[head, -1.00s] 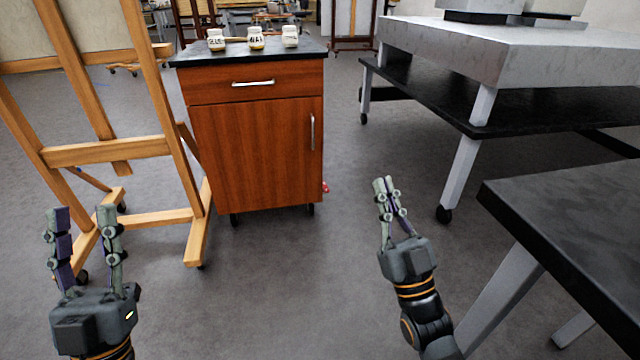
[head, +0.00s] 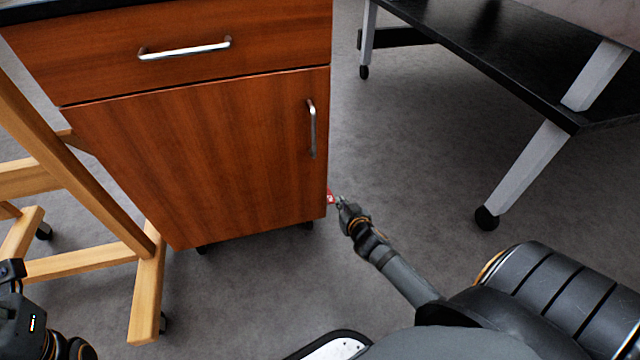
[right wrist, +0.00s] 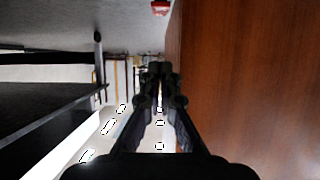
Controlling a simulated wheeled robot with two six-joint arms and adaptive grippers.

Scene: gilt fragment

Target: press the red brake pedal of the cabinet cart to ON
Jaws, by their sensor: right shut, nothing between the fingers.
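The cabinet cart (head: 210,150) has a wood-brown drawer and door and stands on dark casters. Its small red brake pedal (head: 330,197) sticks out low on the right side, and it shows at the top edge of the right wrist view (right wrist: 160,7). My right gripper (head: 341,201) is shut and empty, close beside the pedal; I cannot tell whether it touches. In the right wrist view its fingertips (right wrist: 158,69) are together, beside the cabinet wall. The pedal's ON or OFF marking is too small to read. My left gripper (head: 12,268) is cut off at the left edge.
A wooden easel (head: 147,285) stands close at the cabinet's left. A black-shelved table (head: 480,50) with pale legs and casters stands at the right. Grey floor (head: 410,140) lies open between the cabinet and that table.

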